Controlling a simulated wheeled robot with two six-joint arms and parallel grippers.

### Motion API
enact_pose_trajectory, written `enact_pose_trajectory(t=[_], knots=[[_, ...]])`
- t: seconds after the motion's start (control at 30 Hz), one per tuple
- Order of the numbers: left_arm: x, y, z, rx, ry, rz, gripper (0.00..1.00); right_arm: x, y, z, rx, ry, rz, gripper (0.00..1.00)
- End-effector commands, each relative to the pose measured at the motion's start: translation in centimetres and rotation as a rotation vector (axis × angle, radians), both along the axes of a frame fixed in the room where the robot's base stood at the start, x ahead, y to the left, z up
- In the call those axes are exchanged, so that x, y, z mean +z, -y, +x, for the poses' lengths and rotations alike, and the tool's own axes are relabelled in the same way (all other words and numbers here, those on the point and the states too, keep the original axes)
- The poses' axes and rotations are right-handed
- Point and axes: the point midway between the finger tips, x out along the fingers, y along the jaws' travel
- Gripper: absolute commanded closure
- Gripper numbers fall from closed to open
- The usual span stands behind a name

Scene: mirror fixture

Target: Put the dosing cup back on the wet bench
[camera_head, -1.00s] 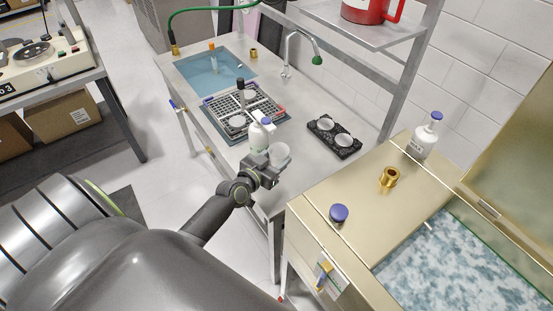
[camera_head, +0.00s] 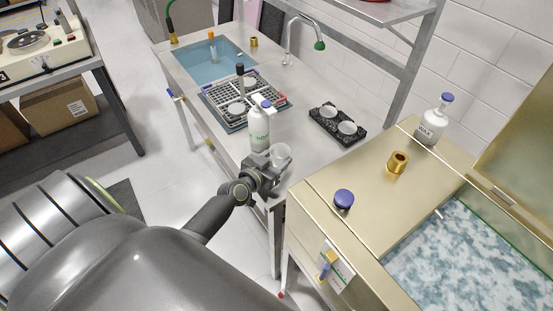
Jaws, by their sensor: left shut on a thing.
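The dosing cup (camera_head: 281,154), a small clear whitish cup, is in my left gripper (camera_head: 274,168). The gripper is shut on it near the front right end of the wet bench (camera_head: 315,163). Whether the cup touches the bench top or is held above it I cannot tell. The fingers hide part of the cup's lower side. My right gripper is not in view.
A white bottle (camera_head: 260,129) stands just behind my left gripper. A black holder (camera_head: 325,131) with two white cups sits to the right. A rack (camera_head: 215,107), a sink basin (camera_head: 193,66) and a tap (camera_head: 318,44) lie farther back. A brass-coloured cabinet (camera_head: 335,225) adjoins at right.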

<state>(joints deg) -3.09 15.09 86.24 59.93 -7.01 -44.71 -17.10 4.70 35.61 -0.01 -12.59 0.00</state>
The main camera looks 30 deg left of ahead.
Motion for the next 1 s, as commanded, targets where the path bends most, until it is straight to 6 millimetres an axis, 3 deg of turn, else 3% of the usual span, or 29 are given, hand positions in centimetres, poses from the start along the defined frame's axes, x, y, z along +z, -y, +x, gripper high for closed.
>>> enact_pose_trajectory(t=[0.1, 0.13, 0.3, 0.7, 1.0], knots=[[-0.5, 0.0, 0.0, 0.000, 0.000, 0.000, 0.70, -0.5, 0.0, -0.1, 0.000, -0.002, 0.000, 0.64], [-0.4, 0.0, 0.0, 0.000, 0.000, 0.000, 0.47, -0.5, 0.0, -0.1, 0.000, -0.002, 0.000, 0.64], [-0.3, 0.0, 0.0, 0.000, 0.000, 0.000, 0.27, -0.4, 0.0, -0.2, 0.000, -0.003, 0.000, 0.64], [0.3, 0.0, -0.1, 0.000, -0.001, 0.000, 0.27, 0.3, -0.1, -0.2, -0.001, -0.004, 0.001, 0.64], [1.0, -0.4, -5.8, 0.000, -0.003, 0.002, 0.27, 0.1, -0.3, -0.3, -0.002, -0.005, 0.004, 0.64]])
